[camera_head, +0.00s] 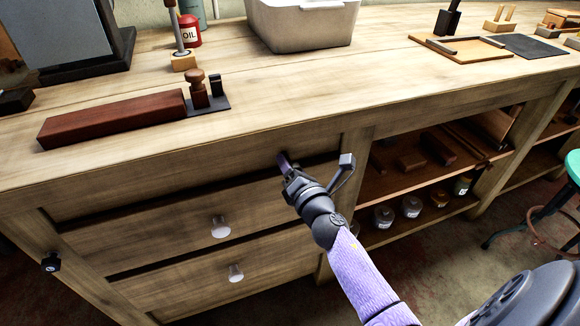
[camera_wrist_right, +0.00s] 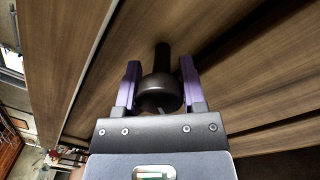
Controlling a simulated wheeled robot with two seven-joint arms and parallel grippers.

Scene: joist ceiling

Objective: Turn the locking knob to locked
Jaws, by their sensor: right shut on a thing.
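A dark round knob (camera_wrist_right: 160,92) on a short stem stands out from the wooden front of the bench in the right wrist view. My right gripper (camera_wrist_right: 159,82) has one purple finger on each side of it and is shut on it. In the head view my right gripper (camera_head: 285,163) is at the bench's front rail, just above the top drawer's right end, and it hides the knob there. Another black knob (camera_head: 51,262) with a pale mark is on the bench's left leg, far from the gripper. I cannot read its mark. My left gripper is not in view.
Two drawers with pale knobs (camera_head: 220,227) (camera_head: 236,273) are below and left of the gripper. Open shelves (camera_head: 410,175) with wood blocks and jars are to its right. A grey tub (camera_head: 300,25) and a long reddish wood block (camera_head: 112,118) are on the benchtop (camera_head: 280,85).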

